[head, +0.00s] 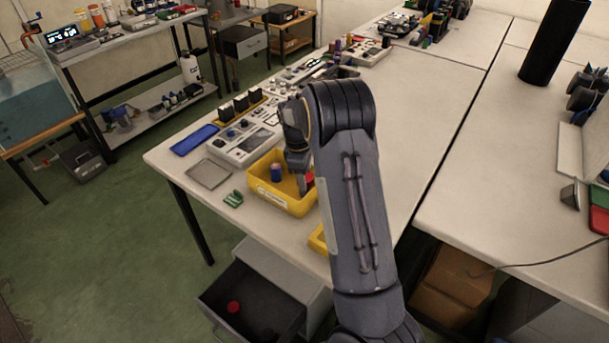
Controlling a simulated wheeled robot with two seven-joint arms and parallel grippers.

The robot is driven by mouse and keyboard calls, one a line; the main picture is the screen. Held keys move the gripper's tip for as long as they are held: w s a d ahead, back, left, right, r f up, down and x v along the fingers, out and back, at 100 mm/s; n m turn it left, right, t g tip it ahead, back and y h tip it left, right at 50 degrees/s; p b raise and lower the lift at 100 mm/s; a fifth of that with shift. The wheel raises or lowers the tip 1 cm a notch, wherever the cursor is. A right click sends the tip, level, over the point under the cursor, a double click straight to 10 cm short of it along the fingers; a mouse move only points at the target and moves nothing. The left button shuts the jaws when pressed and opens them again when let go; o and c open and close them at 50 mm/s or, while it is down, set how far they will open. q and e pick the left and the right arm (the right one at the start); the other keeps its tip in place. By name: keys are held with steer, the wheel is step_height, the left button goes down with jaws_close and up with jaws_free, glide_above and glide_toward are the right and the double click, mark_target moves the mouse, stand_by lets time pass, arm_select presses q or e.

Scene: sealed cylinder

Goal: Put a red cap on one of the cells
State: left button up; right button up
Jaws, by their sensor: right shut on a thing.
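A yellow bin (282,201) stands near the left edge of the white table. A blue-purple cell (276,172) stands upright inside it, apart from my gripper. My right gripper (303,186) points down into the right part of the bin, shut on a red cap (310,179). My own arm hides part of the cap and whatever is just beneath it, so I cannot tell whether it touches a cell there. Another red cap (233,307) lies in the open dark drawer (262,318) below the table. My left gripper is not in view.
A second yellow bin (318,240) is mostly hidden behind my arm. A grey instrument panel (243,146), a blue tray (194,140), a grey plate (208,174) and a green part (233,199) lie left of the bin.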

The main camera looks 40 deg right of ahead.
steer(key=shift+f+b, duration=0.35)
steer(key=shift+f, duration=0.2)
stand_by(0.4)
steer(key=o, duration=1.5)
steer(key=shift+r, duration=0.15)
steer(key=shift+r+p, duration=2.65)
steer(key=shift+r, duration=0.75)
